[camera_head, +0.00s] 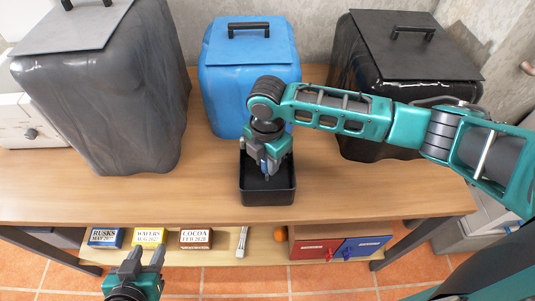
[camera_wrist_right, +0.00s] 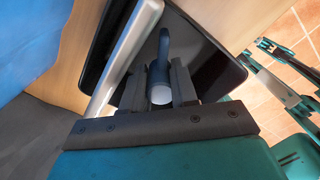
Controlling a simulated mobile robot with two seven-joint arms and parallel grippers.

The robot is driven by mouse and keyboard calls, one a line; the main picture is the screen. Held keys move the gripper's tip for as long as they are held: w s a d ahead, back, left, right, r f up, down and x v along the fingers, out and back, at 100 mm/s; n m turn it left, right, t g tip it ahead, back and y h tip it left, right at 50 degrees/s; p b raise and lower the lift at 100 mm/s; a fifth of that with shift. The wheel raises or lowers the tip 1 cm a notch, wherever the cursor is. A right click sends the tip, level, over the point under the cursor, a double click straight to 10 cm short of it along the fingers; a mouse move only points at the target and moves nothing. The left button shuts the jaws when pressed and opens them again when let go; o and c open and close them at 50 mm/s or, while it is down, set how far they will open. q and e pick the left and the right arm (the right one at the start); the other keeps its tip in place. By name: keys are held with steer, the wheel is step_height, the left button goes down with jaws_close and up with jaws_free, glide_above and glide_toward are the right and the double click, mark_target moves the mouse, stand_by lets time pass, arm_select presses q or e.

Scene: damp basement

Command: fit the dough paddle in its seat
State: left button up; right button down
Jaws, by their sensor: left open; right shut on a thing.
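A black open-topped pan (camera_head: 267,197) stands on the wooden table in the middle of the head view; its dark rim also shows in the right wrist view (camera_wrist_right: 222,82). My right gripper (camera_head: 267,170) points down into the pan. It is shut on the dough paddle, a small grey-blue piece with a pale end (camera_wrist_right: 161,92) between the fingers. The paddle's far end shows against the pan's dark inside. The seat is not clearly visible, and I cannot tell whether the paddle touches it. My left gripper (camera_head: 136,262) is open and empty in front of the table.
A grey bin (camera_head: 105,90), a blue bin (camera_head: 225,90) and a black bin (camera_head: 365,130) stand behind the pan. A silver bar (camera_wrist_right: 125,60) crosses the wrist view beside the fingers. The lower shelf holds labelled boxes (camera_head: 196,238) and an orange ball (camera_head: 280,235). The table's front left is clear.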

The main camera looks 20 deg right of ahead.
steer(key=shift+f, duration=0.5)
steer(key=shift+f, duration=0.15)
